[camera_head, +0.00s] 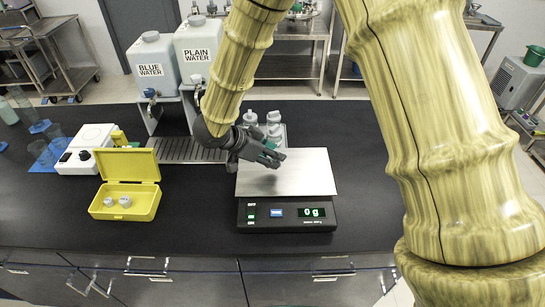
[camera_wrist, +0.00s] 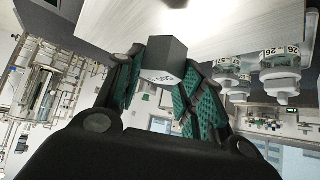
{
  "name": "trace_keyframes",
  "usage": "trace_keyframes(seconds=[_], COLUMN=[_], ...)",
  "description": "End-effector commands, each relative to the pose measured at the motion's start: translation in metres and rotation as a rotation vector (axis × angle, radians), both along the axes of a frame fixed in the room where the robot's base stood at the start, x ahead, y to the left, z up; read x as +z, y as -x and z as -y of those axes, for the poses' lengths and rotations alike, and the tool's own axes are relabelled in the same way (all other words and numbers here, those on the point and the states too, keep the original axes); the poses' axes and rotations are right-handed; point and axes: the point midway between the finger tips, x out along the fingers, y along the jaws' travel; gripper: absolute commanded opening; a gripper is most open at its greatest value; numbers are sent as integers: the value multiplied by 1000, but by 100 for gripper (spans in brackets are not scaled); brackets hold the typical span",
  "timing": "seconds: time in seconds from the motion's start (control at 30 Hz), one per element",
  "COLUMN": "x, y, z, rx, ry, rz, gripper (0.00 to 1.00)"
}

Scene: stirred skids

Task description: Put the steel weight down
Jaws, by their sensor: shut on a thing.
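My gripper (camera_head: 276,157) is over the plate of the digital scale (camera_head: 300,172), whose display reads 0 g. In the wrist view my gripper (camera_wrist: 167,75) is shut on the steel weight (camera_wrist: 163,62), a grey faceted block with small markings on its pale face. The weight sits between the green-padded fingers. In the head view I cannot make out the weight among the fingers. The scale plate (camera_wrist: 110,18) shows beyond the weight in the wrist view. An open yellow case (camera_head: 142,207) stands left of the scale and holds two small pale weights (camera_head: 125,201).
Numbered bottles (camera_head: 273,125) stand behind the scale, close to my gripper. A white instrument (camera_head: 88,150) is at left. The black bench between case and scale (camera_head: 200,205) is clear.

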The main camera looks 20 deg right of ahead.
Motion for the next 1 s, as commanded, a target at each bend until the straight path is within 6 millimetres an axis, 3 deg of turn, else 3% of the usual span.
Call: trace_keyframes(seconds=[0.23, 0.6, 0.97, 1.0], x=[1, -35, -38, -39], y=[-11, -10, -10, -10], z=[11, 10, 10, 10], rx=[-1, 1, 1, 1], ry=[2, 2, 1, 1], rz=[2, 1, 1, 1], gripper=[0, 0, 0, 42])
